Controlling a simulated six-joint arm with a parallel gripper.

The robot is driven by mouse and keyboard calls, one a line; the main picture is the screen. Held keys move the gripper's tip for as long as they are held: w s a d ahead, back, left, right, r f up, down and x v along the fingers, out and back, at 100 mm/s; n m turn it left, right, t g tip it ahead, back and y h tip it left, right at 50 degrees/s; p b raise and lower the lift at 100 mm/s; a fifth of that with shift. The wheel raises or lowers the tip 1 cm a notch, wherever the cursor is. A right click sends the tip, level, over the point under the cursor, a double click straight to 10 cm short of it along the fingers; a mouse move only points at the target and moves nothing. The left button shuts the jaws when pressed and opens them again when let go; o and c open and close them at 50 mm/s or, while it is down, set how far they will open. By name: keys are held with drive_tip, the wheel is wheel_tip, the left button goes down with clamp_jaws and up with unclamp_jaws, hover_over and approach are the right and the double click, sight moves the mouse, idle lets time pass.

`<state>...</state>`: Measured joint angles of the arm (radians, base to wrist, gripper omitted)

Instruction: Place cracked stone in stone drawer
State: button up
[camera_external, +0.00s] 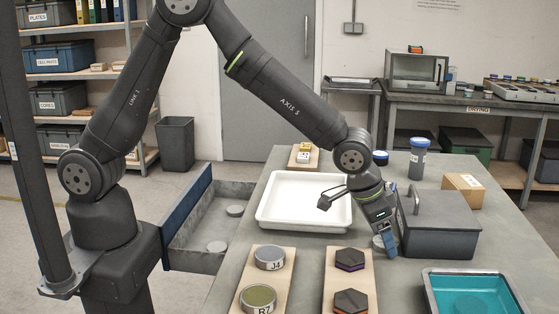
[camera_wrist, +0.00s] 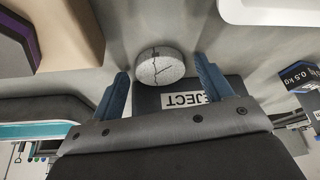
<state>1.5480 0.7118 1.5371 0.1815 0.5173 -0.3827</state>
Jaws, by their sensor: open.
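The cracked stone (camera_wrist: 160,67) is a round pale grey disc with dark cracks on its top. In the wrist view it lies on the table between and just beyond the tips of my gripper (camera_wrist: 161,72), whose blue fingers are spread apart. In the external view my gripper (camera_external: 386,247) points down beside the grey lidded box, and the stone (camera_external: 378,241) is partly hidden by it.
The grey lidded box (camera_external: 438,238) stands right beside my gripper, and a REJECT label (camera_wrist: 188,100) shows in the wrist view. A white tray (camera_external: 296,230), wooden boards (camera_external: 270,288) with discs and hexagons, and a teal-lined tray (camera_external: 516,300) surround this spot.

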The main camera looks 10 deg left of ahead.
drive_tip(key=shift+r, duration=0.1)
drive_tip(key=v, duration=1.1)
drive_tip(key=shift+o, duration=0.5)
drive_tip(key=shift+a+r, duration=0.2)
drive_tip(key=shift+r, duration=0.15)
drive_tip(key=shift+a+r, duration=0.1)
drive_tip(key=shift+r, duration=0.05)
drive_tip(key=v, duration=0.5)
drive_tip(key=x, duration=1.7)
